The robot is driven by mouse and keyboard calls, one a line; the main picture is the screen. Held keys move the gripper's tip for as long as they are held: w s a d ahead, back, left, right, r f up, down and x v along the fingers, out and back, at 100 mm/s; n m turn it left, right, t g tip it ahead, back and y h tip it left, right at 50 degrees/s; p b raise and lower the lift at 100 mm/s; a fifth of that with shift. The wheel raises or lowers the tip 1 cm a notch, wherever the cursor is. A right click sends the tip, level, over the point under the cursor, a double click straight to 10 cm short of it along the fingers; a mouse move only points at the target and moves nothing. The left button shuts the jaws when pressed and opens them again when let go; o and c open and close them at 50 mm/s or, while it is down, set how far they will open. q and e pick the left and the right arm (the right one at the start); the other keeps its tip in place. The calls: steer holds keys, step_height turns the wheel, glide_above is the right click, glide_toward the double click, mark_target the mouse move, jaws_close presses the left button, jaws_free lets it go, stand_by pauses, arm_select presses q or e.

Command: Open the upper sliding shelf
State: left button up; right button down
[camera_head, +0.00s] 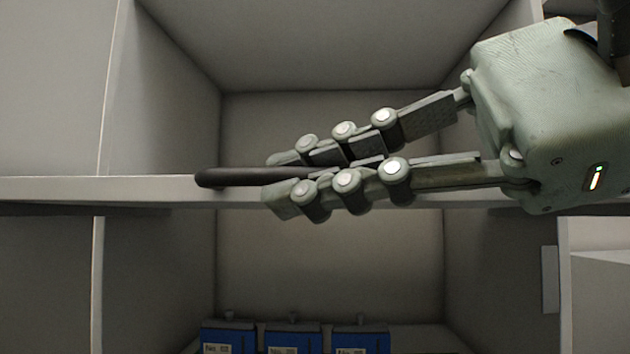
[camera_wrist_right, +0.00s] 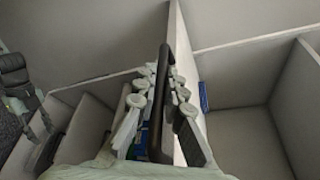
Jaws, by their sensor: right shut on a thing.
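The upper sliding shelf (camera_head: 150,188) shows as a pale front edge running across the camera_head view. A black bar handle (camera_head: 212,178) sits along that edge. My right gripper (camera_head: 272,180) reaches in from the right, with one finger above the handle and one below, shut on it. In the right wrist view the dark handle (camera_wrist_right: 164,92) runs between the two fingers. The fingers hide the handle's right part in the head view. My left gripper is not in the head view.
Three blue boxes with terminals on top, a left one (camera_head: 228,338), a middle one (camera_head: 293,338) and a right one (camera_head: 361,339), stand in the compartment below, cut by the frame. Grey side walls (camera_head: 165,90) bound the compartments. The space above the shelf edge looks empty.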

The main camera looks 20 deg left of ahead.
steer(key=c, duration=1.6)
jaws_free()
steer(key=shift+d, duration=0.1)
steer(key=v, duration=1.2)
